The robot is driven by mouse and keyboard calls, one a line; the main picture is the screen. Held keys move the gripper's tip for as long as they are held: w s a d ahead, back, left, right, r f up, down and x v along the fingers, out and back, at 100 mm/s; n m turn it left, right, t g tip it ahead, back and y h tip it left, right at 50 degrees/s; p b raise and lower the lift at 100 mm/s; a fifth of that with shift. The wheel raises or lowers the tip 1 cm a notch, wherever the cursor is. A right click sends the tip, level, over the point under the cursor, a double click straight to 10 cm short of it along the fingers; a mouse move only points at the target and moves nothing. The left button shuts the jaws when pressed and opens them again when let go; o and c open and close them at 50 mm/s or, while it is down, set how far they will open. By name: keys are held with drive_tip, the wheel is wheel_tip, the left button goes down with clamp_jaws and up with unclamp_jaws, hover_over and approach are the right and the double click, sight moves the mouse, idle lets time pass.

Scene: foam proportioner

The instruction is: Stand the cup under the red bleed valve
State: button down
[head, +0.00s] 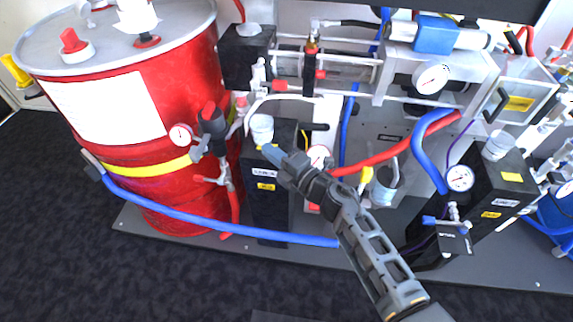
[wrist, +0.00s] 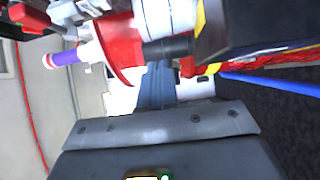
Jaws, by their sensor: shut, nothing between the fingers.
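A pale, cup-like cylinder (head: 262,128) stands on top of the left black tank (head: 268,195). Another pale, cup-like vessel (head: 385,187) sits lower, right of the middle; I cannot tell which one is the task's cup. In the wrist view the shut fingers (wrist: 155,88) point towards a white cylinder (wrist: 168,18).
A large red drum (head: 120,110) stands at the left. A blue hose (head: 220,224) runs low across the front. A second black tank (head: 485,190) stands at the right, with pipes and gauges above. The dark carpet (head: 60,250) in front is clear.

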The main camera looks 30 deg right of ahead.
sight(272, 128)
drive_tip(key=shift+w+d, duration=0.35)
drive_tip(key=shift+w, duration=0.25)
drive_tip(key=shift+w+d, duration=0.35)
drive_tip(key=shift+w, duration=0.2)
drive_tip(key=shift+w+d, duration=0.25)
drive_tip(key=shift+w, duration=0.3)
drive_tip(key=shift+w, duration=0.1)
drive_tip(key=shift+w+d+b, duration=0.2)
drive_tip(key=shift+w+d, duration=0.15)
drive_tip(key=shift+w, duration=0.3)
drive_tip(key=shift+w+d+b, duration=0.2)
drive_tip(key=shift+w+d, duration=0.15)
drive_tip(key=shift+w, duration=0.35)
drive_tip(key=shift+w+d+b, duration=0.2)
drive_tip(key=shift+w+d, duration=0.15)
drive_tip(key=shift+w, duration=0.3)
